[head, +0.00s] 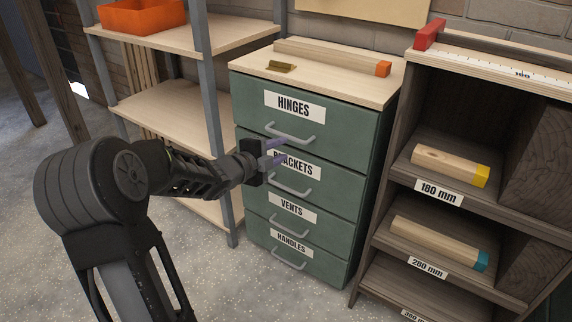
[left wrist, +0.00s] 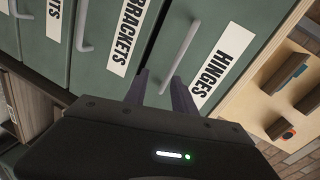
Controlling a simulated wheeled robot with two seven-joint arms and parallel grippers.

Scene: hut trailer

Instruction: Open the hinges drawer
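The hinges drawer (head: 345,130) is the top green drawer of the cabinet. It looks shut, with a white HINGES label and a pale bar handle (head: 290,134). In the left wrist view the handle (left wrist: 186,46) runs slantwise just ahead of the fingers. My left gripper (head: 279,151) is open and empty. Its fingertips are close to the hinges handle, near the lower edge of the drawer front. In the left wrist view the two fingers (left wrist: 160,90) stand apart, with the handle's near end between them. I cannot tell whether they touch it. My right gripper is not in view.
Below are the BRACKETS (head: 325,185), VENTS and HANDLES drawers, all shut. A small brass piece (head: 281,66) and an orange-ended wood bar (head: 330,54) lie on top. A shelf rack stands left, a wooden shelf unit (head: 520,74) right.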

